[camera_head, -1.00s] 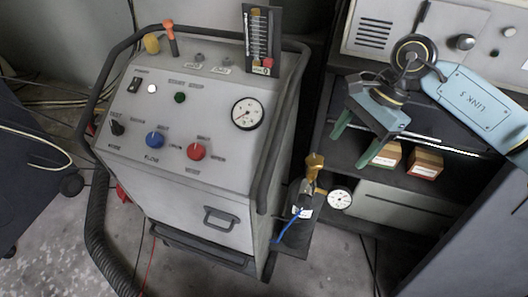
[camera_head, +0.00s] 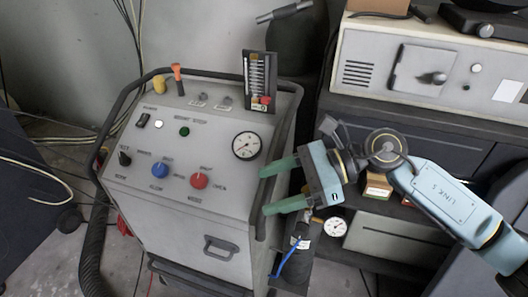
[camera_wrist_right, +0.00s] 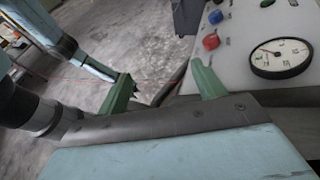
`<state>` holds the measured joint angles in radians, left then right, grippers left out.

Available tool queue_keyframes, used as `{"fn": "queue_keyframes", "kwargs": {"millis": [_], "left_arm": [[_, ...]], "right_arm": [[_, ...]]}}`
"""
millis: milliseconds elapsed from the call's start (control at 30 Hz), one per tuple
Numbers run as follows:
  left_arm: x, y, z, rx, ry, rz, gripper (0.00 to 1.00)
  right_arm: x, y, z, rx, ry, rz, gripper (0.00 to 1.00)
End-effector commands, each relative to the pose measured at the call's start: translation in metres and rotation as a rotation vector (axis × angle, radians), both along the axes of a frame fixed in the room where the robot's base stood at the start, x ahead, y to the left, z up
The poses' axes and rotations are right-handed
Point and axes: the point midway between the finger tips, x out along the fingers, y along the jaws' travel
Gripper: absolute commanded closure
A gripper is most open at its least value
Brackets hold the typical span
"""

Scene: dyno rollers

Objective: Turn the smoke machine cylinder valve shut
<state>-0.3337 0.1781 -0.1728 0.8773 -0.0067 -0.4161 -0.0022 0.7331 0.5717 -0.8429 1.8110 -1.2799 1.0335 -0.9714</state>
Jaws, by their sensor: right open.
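The smoke machine (camera_head: 185,215) is a grey wheeled cabinet with a sloped panel. Its dark cylinder (camera_head: 301,264) stands at its right side in the head view, with a blue hose. The brass valve on top is hidden behind my right gripper (camera_head: 266,190). That gripper is open, its two green fingers pointing left across the cabinet's right edge, above and in front of the cylinder. Nothing shows between the fingers. In the right wrist view the open fingers (camera_wrist_right: 163,88) show against floor and cabinet, and no valve is seen.
A white gauge (camera_head: 335,227) sits right of the cylinder. The panel has a red knob (camera_head: 200,180), a blue knob (camera_head: 157,170) and a larger gauge (camera_head: 246,145). A black tube rail (camera_head: 273,170) edges the cabinet. A shelf unit with small boxes (camera_head: 378,186) stands at right.

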Motion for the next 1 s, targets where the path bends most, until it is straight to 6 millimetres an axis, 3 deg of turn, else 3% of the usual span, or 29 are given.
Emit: {"fn": "queue_keyframes", "kwargs": {"millis": [200,433,1000], "left_arm": [[0.000,0.000,0.000,0.000,0.000,0.000,0.64],[0.000,0.000,0.000,0.000,0.000,0.000,0.64],[0.000,0.000,0.001,0.000,0.000,0.000,0.64]], "right_arm": [[-0.003,0.021,0.032,0.255,0.173,-0.133,0.31],[0.002,0.025,0.059,0.464,0.343,-0.255,0.31],[0.009,0.022,0.070,0.560,0.433,-0.319,0.32]]}}
